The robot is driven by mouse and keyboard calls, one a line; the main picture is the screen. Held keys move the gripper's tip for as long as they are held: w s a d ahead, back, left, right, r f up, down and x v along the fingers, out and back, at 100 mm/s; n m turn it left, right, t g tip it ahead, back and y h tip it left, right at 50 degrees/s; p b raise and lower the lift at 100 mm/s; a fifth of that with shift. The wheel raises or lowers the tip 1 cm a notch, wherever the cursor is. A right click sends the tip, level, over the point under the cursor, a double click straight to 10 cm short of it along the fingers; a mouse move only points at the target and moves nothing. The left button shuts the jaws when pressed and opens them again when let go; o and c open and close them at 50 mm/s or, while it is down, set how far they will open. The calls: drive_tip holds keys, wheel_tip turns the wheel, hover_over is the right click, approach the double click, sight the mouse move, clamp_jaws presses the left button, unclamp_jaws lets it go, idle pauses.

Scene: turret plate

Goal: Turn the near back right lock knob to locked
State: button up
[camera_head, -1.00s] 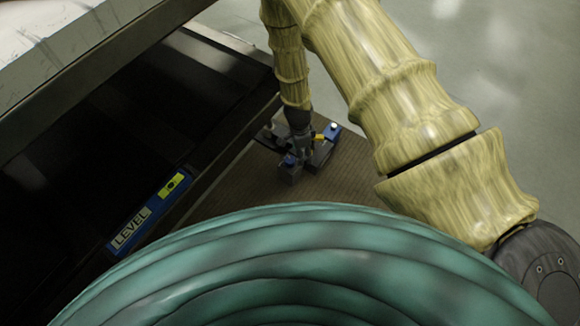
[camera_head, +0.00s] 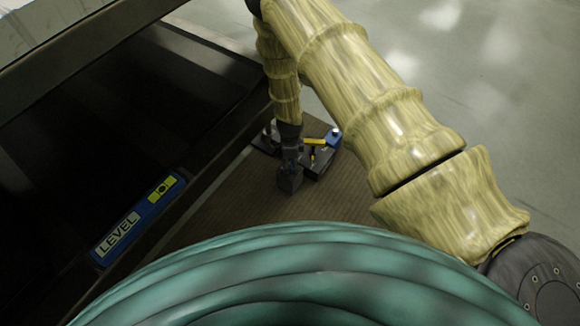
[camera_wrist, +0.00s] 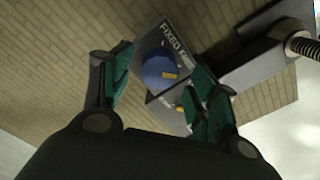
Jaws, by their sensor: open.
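In the wrist view a blue lock knob (camera_wrist: 158,70) with a yellow mark sits on a dark grey block (camera_wrist: 152,45) lettered "FIXED". My gripper (camera_wrist: 162,62) is open, its green-padded fingers to either side of the knob, with no clear contact. In the head view my gripper (camera_head: 290,162) is over the near dark block (camera_head: 289,182) of the turret plate fixture and hides the knob there. Another blue knob (camera_head: 334,134) stands on the fixture's far right. I cannot tell from its label which corner the framed knob is.
A yellow bar (camera_head: 314,142) lies across the fixture beside my gripper. A threaded rod (camera_wrist: 303,46) and grey part are at the right of the wrist view. The brown ribbed mat (camera_head: 240,190) is clear in front. A blue level (camera_head: 138,218) lies on the dark surface at left.

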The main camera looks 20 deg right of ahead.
drive_tip(key=shift+f, duration=1.1)
drive_tip(key=shift+c, duration=0.2)
drive_tip(key=c, duration=1)
